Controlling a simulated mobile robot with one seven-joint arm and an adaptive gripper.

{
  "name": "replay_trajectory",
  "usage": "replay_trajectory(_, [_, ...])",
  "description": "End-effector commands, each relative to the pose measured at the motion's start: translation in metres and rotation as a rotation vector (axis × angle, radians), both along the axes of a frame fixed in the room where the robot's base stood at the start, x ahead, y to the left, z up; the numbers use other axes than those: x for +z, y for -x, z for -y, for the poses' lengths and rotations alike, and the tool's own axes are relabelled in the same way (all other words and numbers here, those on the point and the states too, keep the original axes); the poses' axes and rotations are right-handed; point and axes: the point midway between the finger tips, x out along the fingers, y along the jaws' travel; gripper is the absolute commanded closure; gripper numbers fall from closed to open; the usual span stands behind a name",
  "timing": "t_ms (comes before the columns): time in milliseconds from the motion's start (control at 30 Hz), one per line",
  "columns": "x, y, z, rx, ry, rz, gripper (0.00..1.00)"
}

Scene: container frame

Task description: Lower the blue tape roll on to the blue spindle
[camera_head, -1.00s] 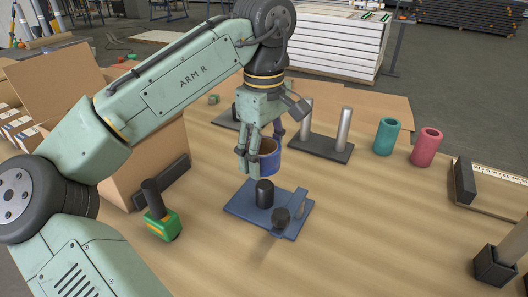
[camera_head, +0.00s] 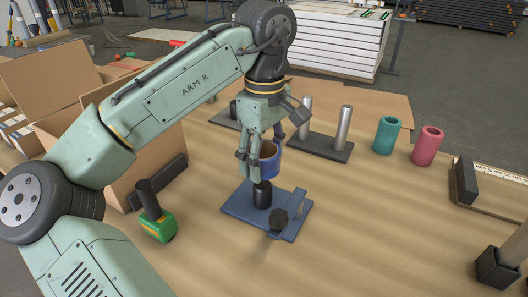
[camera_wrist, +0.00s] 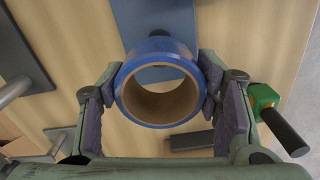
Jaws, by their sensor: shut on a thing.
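The blue tape roll (camera_head: 269,165) has a brown core. My gripper (camera_wrist: 157,98) is shut on it, one finger on each side, and holds it in the air with its hole facing the wrist camera. The spindle is a dark upright post (camera_head: 263,196) on a blue base plate (camera_head: 238,205). In the head view the roll hangs just above and behind the post, close to its top. In the wrist view the blue plate (camera_wrist: 153,18) lies beyond the roll's upper rim. Bare wood shows through the hole, not the post.
A dark knob (camera_head: 279,216) and a raised blue strip stand on the plate's right side. A green tool with a black handle (camera_head: 158,226) is at left. Two metal posts on a dark base (camera_head: 322,146) stand behind. Teal (camera_head: 387,135) and red (camera_head: 426,146) cylinders are at right.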

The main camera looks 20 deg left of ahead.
Motion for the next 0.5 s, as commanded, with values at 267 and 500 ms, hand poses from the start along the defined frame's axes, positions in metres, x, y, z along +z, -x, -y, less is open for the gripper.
replay_trajectory(267, [-0.022, 0.000, 0.000, -0.001, 0.001, -0.001, 0.70])
replay_trajectory(500, [-0.039, 0.000, 0.000, -0.001, 0.001, 0.000, 0.70])
